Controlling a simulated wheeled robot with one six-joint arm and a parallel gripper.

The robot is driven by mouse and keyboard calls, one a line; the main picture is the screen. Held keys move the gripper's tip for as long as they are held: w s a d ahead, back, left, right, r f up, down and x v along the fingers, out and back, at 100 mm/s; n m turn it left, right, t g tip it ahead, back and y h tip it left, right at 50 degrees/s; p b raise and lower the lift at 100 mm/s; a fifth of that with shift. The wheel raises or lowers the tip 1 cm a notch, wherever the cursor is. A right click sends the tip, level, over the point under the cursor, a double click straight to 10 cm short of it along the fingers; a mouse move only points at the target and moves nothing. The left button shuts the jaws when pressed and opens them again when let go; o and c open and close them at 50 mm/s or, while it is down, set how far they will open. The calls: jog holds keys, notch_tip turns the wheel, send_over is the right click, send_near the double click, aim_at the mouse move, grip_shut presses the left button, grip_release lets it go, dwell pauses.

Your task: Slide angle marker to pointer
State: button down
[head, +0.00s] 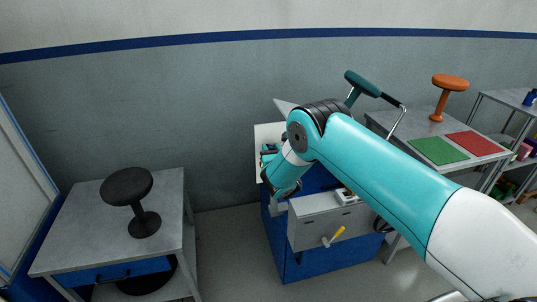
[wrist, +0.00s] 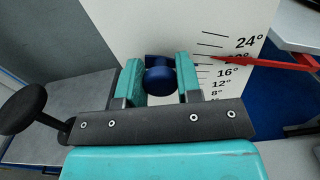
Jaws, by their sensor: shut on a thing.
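A dark blue round knob, seemingly the angle marker (wrist: 159,80), sits in front of a white scale board (wrist: 130,22) in the wrist view. My gripper (wrist: 160,76) has its two teal fingers on either side of the knob, shut on it. The scale to the right has black ticks labelled from about 8° up to 24°. A red pointer (wrist: 285,61) comes in from the right, and its thin tip lies near the 20° label, partly covering it. In the head view my gripper (head: 270,160) is at the white board (head: 265,133), and my arm hides the pointer.
A grey table (head: 80,231) at the left holds a black stool (head: 127,187). A blue cabinet (head: 270,240) stands below the board, with a yellow-handled hammer (head: 334,236) at its front. A table at the right carries green (head: 438,151) and red (head: 474,143) mats and an orange stool (head: 449,83).

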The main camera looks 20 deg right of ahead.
jog(key=shift+d+r, duration=0.25)
jog(key=shift+r, duration=0.4)
jog(key=shift+f, duration=0.1)
jog(key=c, duration=0.8)
grip_release()
jog(key=s+b, duration=1.7)
jog(key=b, duration=0.4)
jog(key=shift+s, duration=0.2)
